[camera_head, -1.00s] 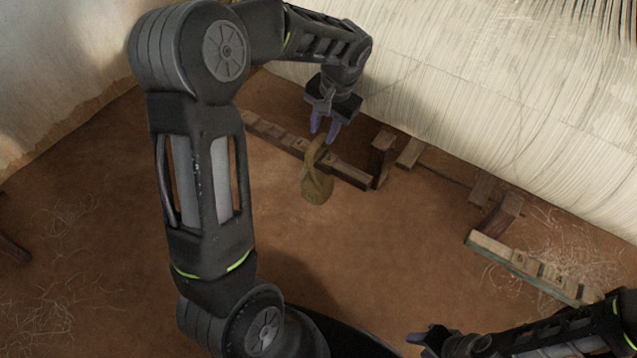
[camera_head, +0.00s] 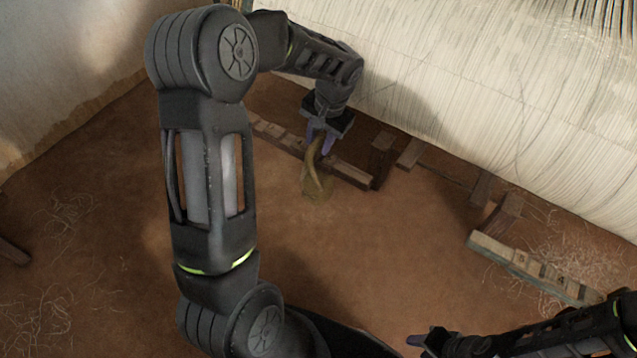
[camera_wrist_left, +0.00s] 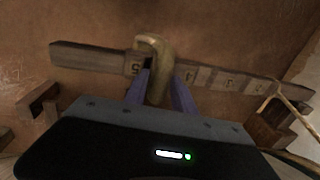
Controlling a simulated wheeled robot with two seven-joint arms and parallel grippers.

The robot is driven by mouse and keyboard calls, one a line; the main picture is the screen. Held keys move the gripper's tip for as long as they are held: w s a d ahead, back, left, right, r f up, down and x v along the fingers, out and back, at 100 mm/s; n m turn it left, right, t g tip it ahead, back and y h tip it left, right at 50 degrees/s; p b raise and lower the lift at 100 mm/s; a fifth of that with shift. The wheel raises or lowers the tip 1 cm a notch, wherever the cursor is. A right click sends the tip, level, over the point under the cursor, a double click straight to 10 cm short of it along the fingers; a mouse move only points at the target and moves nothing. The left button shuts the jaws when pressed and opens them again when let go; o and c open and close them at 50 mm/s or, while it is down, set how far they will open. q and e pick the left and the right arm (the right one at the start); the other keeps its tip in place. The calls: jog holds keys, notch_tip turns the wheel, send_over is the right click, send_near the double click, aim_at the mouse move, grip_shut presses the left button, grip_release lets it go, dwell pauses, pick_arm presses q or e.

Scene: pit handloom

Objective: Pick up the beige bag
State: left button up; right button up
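The beige bag (camera_head: 317,186) stands on the brown earth floor, its looped handle pointing up, in front of a low wooden rail. My left gripper (camera_head: 321,147) is above it, pointing down, with its purple fingers on either side of the handle's top. In the left wrist view the bag's handle (camera_wrist_left: 154,47) shows between the two spread fingers (camera_wrist_left: 160,88), with some gap visible. My right gripper (camera_head: 418,341) is low at the bottom right of the head view, away from the bag; its opening is unclear.
A numbered wooden rail (camera_head: 351,173) lies close behind the bag, with an upright wooden block (camera_head: 382,155) at its right end. A second numbered rail (camera_head: 530,266) lies to the right. The loom's pale threads (camera_head: 470,90) hang behind. The floor in front is clear.

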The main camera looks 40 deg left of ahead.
pick_arm(q)
jog(key=shift+c, duration=0.4)
grip_shut()
dwell(0.9)
jog(key=shift+r, duration=0.1)
